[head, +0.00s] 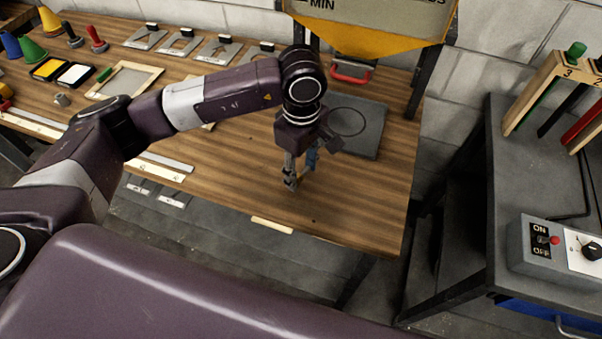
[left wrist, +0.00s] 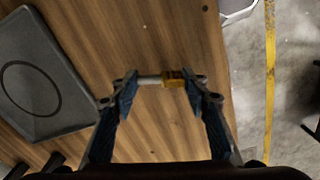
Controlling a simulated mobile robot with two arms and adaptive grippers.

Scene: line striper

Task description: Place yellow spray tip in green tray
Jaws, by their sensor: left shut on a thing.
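My left gripper (head: 298,172) hangs over the wooden bench, near its right end. In the left wrist view the gripper (left wrist: 162,81) is shut on a small spray tip (left wrist: 174,78), which has a yellow part and a pale grey stem lying crosswise between the fingertips. In the head view the tip is too small or hidden to make out. I cannot make out a green tray in either view. My right gripper is not in view.
A dark square plate with a ring (head: 362,128) lies right of the gripper; it also shows in the left wrist view (left wrist: 62,120). A yellow hopper (head: 365,42) stands behind. Cones (head: 30,50), ink pads (head: 74,74) and a wooden frame (head: 150,72) are at left. The bench front is mostly clear.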

